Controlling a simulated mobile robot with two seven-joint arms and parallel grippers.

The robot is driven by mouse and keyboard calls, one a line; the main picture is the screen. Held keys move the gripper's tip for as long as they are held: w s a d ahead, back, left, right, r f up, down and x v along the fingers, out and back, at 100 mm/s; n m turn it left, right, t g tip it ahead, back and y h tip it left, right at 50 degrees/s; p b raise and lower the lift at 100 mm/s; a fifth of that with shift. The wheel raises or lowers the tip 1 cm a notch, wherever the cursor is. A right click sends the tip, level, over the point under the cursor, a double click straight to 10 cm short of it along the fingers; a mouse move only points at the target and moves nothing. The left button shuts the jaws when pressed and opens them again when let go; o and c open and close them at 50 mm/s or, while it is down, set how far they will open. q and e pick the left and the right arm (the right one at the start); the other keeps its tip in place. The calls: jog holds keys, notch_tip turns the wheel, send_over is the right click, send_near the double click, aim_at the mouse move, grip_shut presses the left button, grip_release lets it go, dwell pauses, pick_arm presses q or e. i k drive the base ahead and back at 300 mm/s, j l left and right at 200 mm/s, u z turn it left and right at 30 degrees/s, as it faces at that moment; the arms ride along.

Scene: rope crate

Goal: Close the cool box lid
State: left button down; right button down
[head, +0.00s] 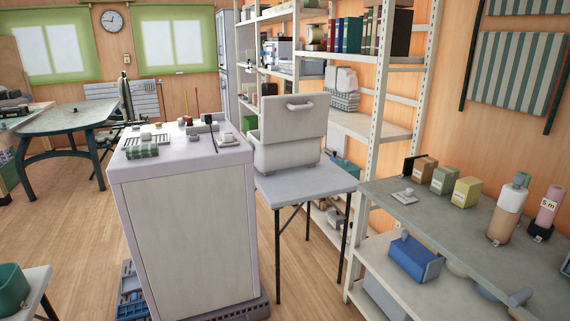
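The cool box (290,154) is a pale, off-white box standing on a small grey folding table (310,184) in the middle of the head view. Its lid (294,122) stands raised, roughly upright, along the back of the box. A handle (300,105) shows near the top of the lid. The inside of the box is mostly hidden by its front wall. Neither of my grippers shows in the head view.
A tall white cabinet (195,230) with small items on top stands close left of the folding table. A metal shelf rack (378,120) rises behind the box. A grey bench (440,215) with cartons and bottles is at right. Open wooden floor (305,285) lies in front.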

aim_at(290, 116)
jog(key=i+j+z, duration=0.3)
jog(key=i+j, duration=0.35)
jog(key=i+l+u, duration=0.2)
jog(key=i, duration=0.2)
jog(key=i+l+u, duration=0.15)
jog(key=i, duration=0.25)
